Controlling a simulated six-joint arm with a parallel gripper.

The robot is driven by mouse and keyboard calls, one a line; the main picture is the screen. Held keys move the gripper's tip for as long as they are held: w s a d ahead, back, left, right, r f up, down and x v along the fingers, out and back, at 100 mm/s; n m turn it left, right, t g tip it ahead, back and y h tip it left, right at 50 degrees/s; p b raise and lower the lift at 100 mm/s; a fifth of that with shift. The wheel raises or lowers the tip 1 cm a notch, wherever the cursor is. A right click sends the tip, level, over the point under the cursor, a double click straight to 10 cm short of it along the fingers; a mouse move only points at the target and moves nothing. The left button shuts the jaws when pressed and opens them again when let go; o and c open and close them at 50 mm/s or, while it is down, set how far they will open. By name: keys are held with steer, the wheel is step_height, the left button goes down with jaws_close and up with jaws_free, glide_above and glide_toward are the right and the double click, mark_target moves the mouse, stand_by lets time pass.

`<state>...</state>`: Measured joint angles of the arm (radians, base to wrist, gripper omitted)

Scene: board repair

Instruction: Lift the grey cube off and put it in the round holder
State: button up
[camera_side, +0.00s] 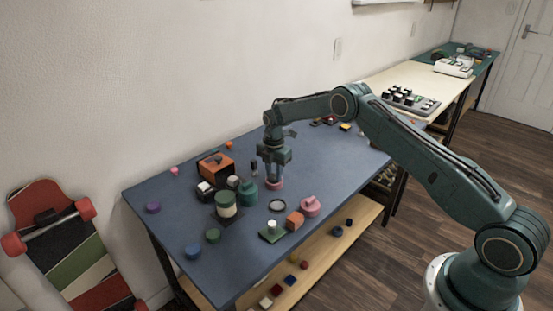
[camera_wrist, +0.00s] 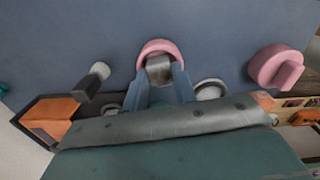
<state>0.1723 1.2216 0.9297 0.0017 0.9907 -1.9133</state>
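The grey cube (camera_wrist: 160,69) shows in the wrist view between my two blue fingertips, which appear to touch its sides. A pink round holder (camera_wrist: 158,46) curves around the far side of the cube. The cube appears to be within or just above it; the exact height is hard to tell. In the side view my gripper (camera_side: 273,178) points straight down over the pink holder (camera_side: 275,185), near the middle of the blue table. The cube is hidden there by the fingers.
A green jar (camera_side: 248,192) and a green-and-cream container (camera_side: 226,206) stand to the left. An orange-and-black box (camera_side: 215,165) sits behind. The table's far right is clearer.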

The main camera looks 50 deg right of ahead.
mark_target(274, 177)
steer(key=shift+c, duration=0.2)
step_height(274, 177, up, 20)
stand_by(0.9)
steer(key=shift+s+a, duration=0.1)
steer(key=shift+a, duration=0.05)
stand_by(0.6)
steer(key=s+a+m, duration=0.2)
steer(key=s+a, duration=0.4)
steer(key=s, duration=0.2)
steer(key=shift+a+f, duration=0.35)
steer(key=shift+f, duration=0.1)
step_height(274, 177, down, 20)
steer(key=shift+r, duration=0.1)
stand_by(1.0)
